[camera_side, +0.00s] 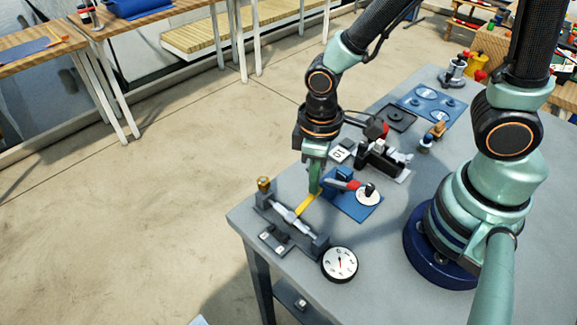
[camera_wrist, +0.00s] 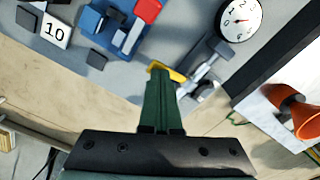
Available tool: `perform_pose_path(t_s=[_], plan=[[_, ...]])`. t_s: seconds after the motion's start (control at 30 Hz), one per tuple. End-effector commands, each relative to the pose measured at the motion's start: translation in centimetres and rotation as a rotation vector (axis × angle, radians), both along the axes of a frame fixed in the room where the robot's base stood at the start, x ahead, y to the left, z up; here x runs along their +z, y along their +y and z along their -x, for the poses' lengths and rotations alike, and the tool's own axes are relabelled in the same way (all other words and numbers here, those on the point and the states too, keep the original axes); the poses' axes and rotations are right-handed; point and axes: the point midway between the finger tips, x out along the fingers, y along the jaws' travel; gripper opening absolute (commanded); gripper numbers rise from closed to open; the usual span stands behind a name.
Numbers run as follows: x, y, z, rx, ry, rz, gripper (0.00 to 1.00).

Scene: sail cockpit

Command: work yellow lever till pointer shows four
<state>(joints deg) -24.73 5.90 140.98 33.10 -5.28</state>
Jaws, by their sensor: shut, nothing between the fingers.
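The yellow lever (camera_side: 306,204) sticks out from a grey shaft mechanism (camera_side: 289,220) near the table's front left corner. My gripper (camera_side: 315,188) is shut and empty, with its fingertips at the lever's free end. In the wrist view my gripper (camera_wrist: 160,75) covers part of the yellow lever (camera_wrist: 179,76), and I cannot tell whether they touch. The round white dial (camera_side: 340,264) stands beside the mechanism.
A blue plate with a red-handled lever (camera_side: 354,186) lies just right of my gripper. A black clamp device (camera_side: 382,160) and a card marked 10 (camera_wrist: 55,31) are close by. A blue panel with round discs (camera_side: 432,103) lies farther back. The table's front edge is near.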

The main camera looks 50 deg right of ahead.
Motion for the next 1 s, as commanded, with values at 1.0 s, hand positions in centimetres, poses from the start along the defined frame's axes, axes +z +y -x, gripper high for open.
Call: perform_pose_path(t_s=[1.0], plan=[[4.5, 0.0, 0.0, 0.000, 0.001, 0.001, 0.00]])
